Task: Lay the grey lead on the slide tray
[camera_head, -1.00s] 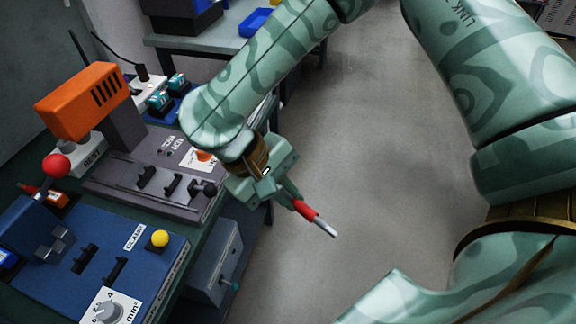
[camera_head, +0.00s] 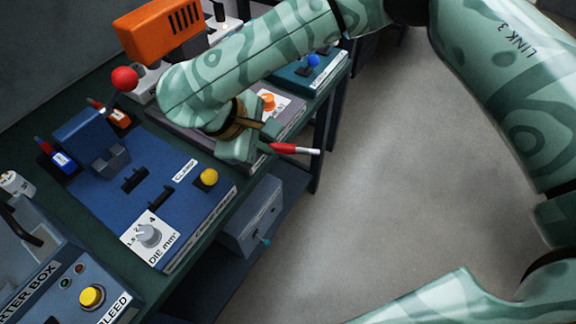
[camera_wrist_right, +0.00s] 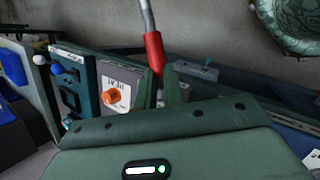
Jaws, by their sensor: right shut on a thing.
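My right gripper (camera_head: 264,146) is shut on a lead with a red sleeve (camera_head: 283,148) and a grey end (camera_head: 308,151). The lead points right, nearly level in the head view, beyond the bench's front edge. In the right wrist view the red sleeve (camera_wrist_right: 154,52) stands between the fingers (camera_wrist_right: 158,88), and the grey end (camera_wrist_right: 147,14) runs up out of the frame. I cannot tell which part is the slide tray; my right arm covers much of the grey machine (camera_head: 291,113) behind the gripper. My left gripper is not in view.
An orange machine head (camera_head: 160,30) rises behind. A starter box (camera_head: 50,290) is at lower left. Open floor (camera_head: 400,190) lies right of the bench.

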